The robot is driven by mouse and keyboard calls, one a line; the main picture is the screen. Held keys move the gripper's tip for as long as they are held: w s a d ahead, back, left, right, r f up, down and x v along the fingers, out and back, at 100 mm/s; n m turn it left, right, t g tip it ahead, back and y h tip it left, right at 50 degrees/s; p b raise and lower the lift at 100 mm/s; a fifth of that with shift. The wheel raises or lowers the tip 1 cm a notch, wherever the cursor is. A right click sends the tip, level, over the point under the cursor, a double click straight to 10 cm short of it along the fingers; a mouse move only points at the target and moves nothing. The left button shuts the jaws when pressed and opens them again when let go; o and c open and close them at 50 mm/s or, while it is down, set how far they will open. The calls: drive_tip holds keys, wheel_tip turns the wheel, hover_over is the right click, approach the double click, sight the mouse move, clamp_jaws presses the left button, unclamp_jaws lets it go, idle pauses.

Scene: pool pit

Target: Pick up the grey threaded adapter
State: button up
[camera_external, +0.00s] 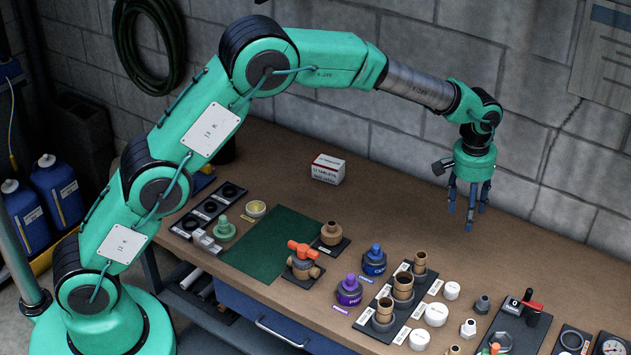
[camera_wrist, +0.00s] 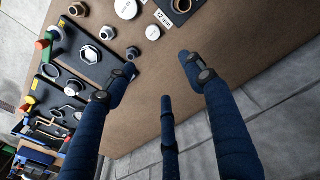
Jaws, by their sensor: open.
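A small dark grey fitting (camera_external: 482,304), which looks like the grey threaded adapter, stands on the brown bench right of the white caps. Its threads are too small to make out. In the wrist view it appears as a small dark piece (camera_wrist: 133,53) just beyond the left finger's tip. A paler grey hex fitting (camera_external: 468,328) stands close to it, nearer the bench front. My gripper (camera_external: 469,205) hangs above the back of the bench, well above and behind the dark fitting. Its blue fingers (camera_wrist: 160,76) are spread and empty, over bare bench top.
White caps (camera_external: 435,314) and a board of brown fittings (camera_external: 363,318) lie left of the dark fitting. A dark plate with a red-handled tool (camera_external: 526,325) lies right of it. A block wall (camera_external: 440,130) rises behind. The back of the bench is mostly clear.

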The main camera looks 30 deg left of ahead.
drive_tip(key=p, duration=0.1)
hover_over(485, 298)
wheel_tip(485, 298, down, 12)
drive_tip(key=shift+r+g, duration=0.1)
drive_tip(key=shift+g, duration=0.2)
drive_tip(key=shift+f, duration=4.3)
drive_tip(key=shift+f, duration=0.1)
drive_tip(key=shift+f, duration=2.5)
drive_tip(key=shift+c, duration=0.5)
drive_tip(key=c, duration=1.2)
